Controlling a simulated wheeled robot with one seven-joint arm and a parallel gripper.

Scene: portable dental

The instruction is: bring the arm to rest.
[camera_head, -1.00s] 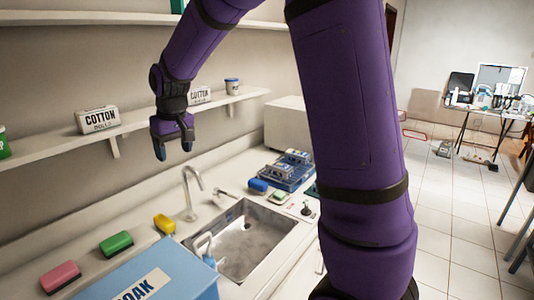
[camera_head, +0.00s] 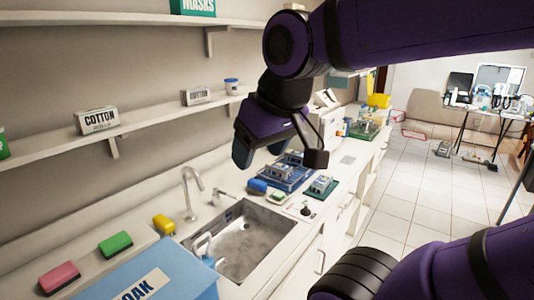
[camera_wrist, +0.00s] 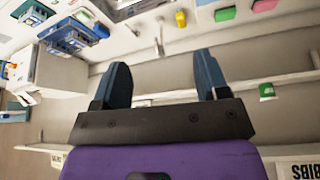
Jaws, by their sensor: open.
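My purple arm reaches in from the right in the head view. My gripper (camera_head: 240,150) hangs in the air above the counter, between the sink and the shelf wall, and holds nothing. In the wrist view my gripper (camera_wrist: 165,85) shows two blue-grey fingers set wide apart with nothing between them. That view appears upside down, with the counter at its top. In the head view the fingers are partly hidden by the gripper's own body.
Below are a sink (camera_head: 245,238), a faucet (camera_head: 190,190), blue trays (camera_head: 283,177) and a blue box (camera_head: 165,278). A shelf (camera_head: 135,125) with cotton boxes (camera_head: 97,121) runs along the wall. Open tiled floor (camera_head: 435,195) lies right, with a table (camera_head: 490,108) beyond.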

